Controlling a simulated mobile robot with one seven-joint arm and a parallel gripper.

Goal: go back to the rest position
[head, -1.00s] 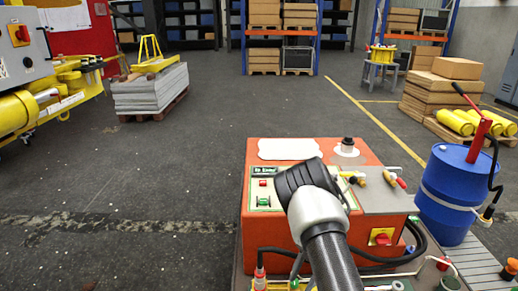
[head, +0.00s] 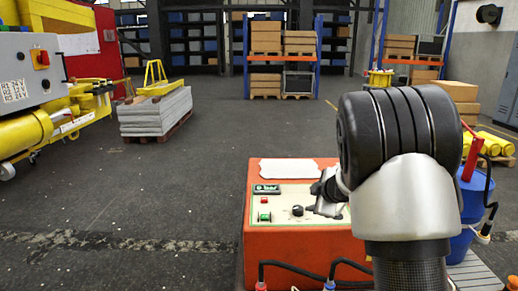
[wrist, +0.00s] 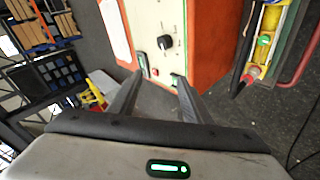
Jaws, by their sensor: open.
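My gripper (head: 326,194) is in front of the sloped panel of the orange control box (head: 300,244), partly hidden by my arm. In the wrist view, my gripper (wrist: 159,79) has its two fingers apart with nothing held between them. Beyond the fingertips are the cream panel with a black knob (wrist: 166,42) and the orange side (wrist: 211,40) of the box. The panel also shows a green button (head: 264,217) and a red button (head: 264,200) in the head view. Whether the fingers touch the panel cannot be told.
A blue barrel (head: 472,196) with a red pump stands at the right, partly behind my arm. Cables run along the box's front. A yellow machine (head: 30,128) and a pallet of grey sheets (head: 156,112) are at the left. The floor between is clear.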

